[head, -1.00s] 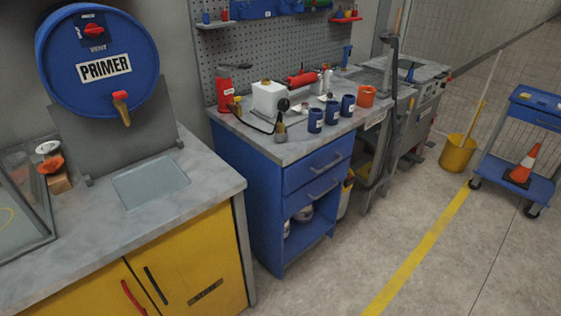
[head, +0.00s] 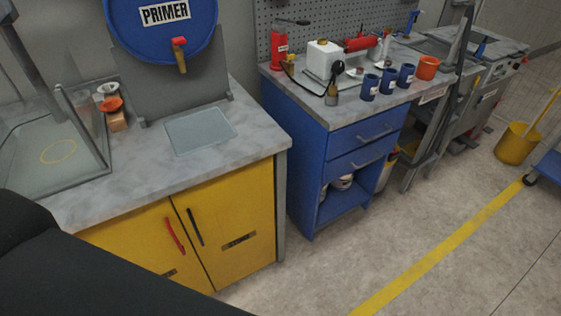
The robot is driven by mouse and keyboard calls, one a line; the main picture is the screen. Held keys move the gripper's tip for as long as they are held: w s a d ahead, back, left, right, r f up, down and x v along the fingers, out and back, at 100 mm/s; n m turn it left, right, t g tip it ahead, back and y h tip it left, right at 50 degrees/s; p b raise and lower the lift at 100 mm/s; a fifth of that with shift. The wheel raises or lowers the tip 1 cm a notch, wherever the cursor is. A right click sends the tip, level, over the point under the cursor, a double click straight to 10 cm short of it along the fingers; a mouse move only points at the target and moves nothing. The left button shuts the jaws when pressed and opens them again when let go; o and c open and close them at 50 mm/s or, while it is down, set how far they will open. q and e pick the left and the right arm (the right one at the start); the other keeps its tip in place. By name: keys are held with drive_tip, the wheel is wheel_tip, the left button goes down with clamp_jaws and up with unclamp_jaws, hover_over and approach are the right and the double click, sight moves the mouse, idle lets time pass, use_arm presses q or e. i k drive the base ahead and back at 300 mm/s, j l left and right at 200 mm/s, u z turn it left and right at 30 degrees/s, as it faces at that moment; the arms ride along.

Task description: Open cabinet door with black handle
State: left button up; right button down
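The yellow cabinet has two shut doors under the grey worktop in the head view. The black handle (head: 195,227) is a slanted bar on the right door (head: 235,220), near the seam between the doors. A red handle (head: 175,236) is on the left door (head: 135,245), just left of the seam. A dark arm link of mine covers the lower left corner and hides part of the left door. Neither of my grippers shows.
The grey worktop (head: 230,150) carries a glass-sided box (head: 55,150) at left and a blue primer drum (head: 165,35) behind. A blue drawer unit (head: 310,150) stands to the right of the cabinet. The floor (head: 400,225) in front is clear, with a yellow line (head: 440,245).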

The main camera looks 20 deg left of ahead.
sight(229, 219)
drive_tip(key=u, duration=1.1)
